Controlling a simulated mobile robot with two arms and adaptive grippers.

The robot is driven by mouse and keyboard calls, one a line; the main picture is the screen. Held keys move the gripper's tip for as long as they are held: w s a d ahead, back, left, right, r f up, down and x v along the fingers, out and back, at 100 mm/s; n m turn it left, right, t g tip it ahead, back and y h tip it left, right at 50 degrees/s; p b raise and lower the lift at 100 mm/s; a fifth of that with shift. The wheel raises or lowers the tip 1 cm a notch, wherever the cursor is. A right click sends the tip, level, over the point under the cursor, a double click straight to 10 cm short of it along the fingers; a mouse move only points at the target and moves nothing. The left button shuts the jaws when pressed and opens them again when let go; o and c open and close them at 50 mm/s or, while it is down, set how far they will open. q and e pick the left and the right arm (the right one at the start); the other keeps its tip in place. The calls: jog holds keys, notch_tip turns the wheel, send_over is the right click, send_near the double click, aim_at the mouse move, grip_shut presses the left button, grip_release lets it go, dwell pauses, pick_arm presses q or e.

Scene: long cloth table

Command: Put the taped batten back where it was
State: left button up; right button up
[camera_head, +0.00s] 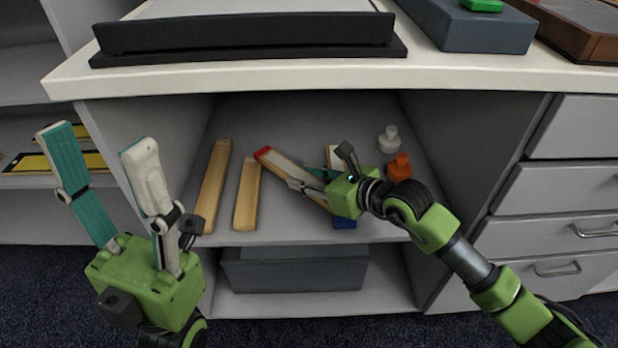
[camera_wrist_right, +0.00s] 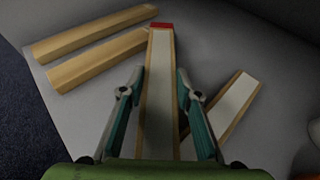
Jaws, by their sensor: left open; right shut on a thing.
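A batten with a red end (camera_head: 272,159), pale face and wooden sides, lies slantwise in the open shelf bay. My right gripper (camera_head: 303,180) is shut on it. In the right wrist view the batten (camera_wrist_right: 160,60) runs between both fingers, its red end pointing away. I cannot tell whether it touches the shelf. Another pale-faced batten (camera_wrist_right: 236,98) lies to its right at an angle, partly hidden by my gripper in the head view; a blue end (camera_head: 345,223) shows below my gripper there. My left gripper (camera_head: 97,137) is open and empty, outside the bay at left.
Two plain wooden battens, one long (camera_head: 214,185) and one shorter (camera_head: 247,193), lie left of the held one. A white bottle (camera_head: 389,140) and an orange bottle (camera_head: 399,167) stand at the right. A grey bin (camera_head: 295,270) sits below. The countertop (camera_head: 480,72) overhangs the bay.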

jog(key=shift+s+a+r, duration=0.1)
jog(key=shift+a+r, duration=0.05)
jog(key=shift+f, duration=0.2)
jog(key=o, duration=1.3)
